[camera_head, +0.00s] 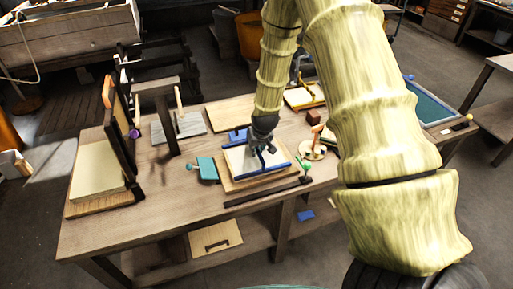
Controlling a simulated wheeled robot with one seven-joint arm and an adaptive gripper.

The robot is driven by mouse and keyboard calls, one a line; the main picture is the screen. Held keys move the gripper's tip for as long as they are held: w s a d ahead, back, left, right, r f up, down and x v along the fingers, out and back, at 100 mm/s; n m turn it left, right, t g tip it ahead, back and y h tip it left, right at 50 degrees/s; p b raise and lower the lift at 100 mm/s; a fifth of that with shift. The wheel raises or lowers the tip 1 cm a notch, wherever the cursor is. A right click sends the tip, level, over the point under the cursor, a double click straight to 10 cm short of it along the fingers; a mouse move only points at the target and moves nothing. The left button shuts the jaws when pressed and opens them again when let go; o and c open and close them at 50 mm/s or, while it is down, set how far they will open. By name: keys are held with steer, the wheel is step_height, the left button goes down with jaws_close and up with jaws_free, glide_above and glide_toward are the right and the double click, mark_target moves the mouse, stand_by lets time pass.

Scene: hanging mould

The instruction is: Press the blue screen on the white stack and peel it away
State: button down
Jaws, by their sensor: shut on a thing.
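The blue screen (262,173) shows as a blue-edged frame lying flat over the white stack (238,160), which rests on a wooden board (230,185) on the workbench. The stack shows as a pale area within and beside the blue edges; how closely the two touch is too small to tell. My gripper (262,150) points down over the screen and hides part of its right and far sides. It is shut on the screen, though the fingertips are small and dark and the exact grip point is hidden.
A teal block (207,168) stands left of the board, and a green knob (304,165) stands right. A dark bar (265,192) lies along the front. An upright hinged frame (120,135) stands at the left. The bench's front-left (135,225) is clear.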

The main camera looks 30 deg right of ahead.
steer(key=shift+f, duration=0.45)
stand_by(1.5)
steer(key=shift+r+p, duration=0.7)
steer(key=shift+r, duration=0.65)
steer(key=shift+r+p, duration=2.3)
steer(key=shift+r, duration=1.2)
steer(key=shift+f, duration=0.1)
